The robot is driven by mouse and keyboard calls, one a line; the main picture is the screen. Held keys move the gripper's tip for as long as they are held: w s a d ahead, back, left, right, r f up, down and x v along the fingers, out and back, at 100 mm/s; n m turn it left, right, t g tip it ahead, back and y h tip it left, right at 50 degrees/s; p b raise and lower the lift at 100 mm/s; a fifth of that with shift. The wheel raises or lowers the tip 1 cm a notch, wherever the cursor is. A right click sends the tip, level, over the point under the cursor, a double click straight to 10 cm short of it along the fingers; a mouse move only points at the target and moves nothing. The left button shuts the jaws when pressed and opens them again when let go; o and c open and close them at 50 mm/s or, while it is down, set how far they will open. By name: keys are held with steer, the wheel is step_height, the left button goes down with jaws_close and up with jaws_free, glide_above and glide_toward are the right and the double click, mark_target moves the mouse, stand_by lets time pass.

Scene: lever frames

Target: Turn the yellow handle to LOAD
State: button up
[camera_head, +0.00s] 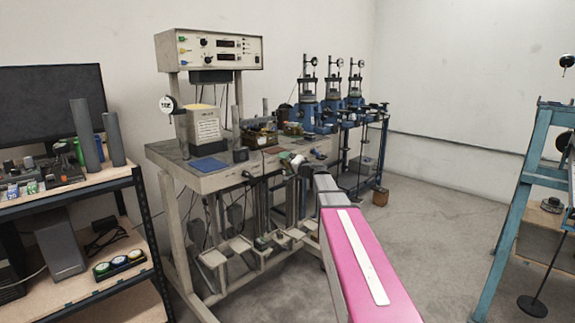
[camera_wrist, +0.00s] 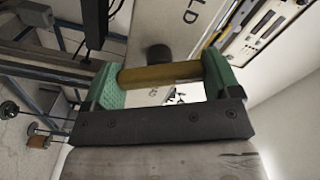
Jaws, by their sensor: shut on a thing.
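In the wrist view my gripper (camera_wrist: 164,80) has its two green-padded fingers closed on the ends of the yellow handle (camera_wrist: 160,74). The handle is a short bar lying across the gap between the pads. A dark round knob or hub (camera_wrist: 159,54) shows just behind it, against a pale panel (camera_wrist: 150,20). Part of a printed word, ending in "LD", shows on that panel; no LOAD mark is readable. In the head view my gripper (camera_head: 293,161) is small at the front edge of the bench, and the handle is hard to make out there.
The grey bench (camera_head: 222,178) carries an instrument box (camera_head: 210,50), a blue mat (camera_head: 208,165) and small trays. Blue test stands (camera_head: 308,112) stand behind. A shelf with a monitor (camera_head: 50,110) is at left, a blue frame (camera_head: 520,190) at right.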

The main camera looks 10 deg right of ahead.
steer(key=m, duration=0.7)
steer(key=shift+f, duration=0.1)
steer(key=m, duration=0.4)
steer(key=shift+m, duration=1.8)
steer(key=o, duration=0.8)
steer(key=v, duration=1.1)
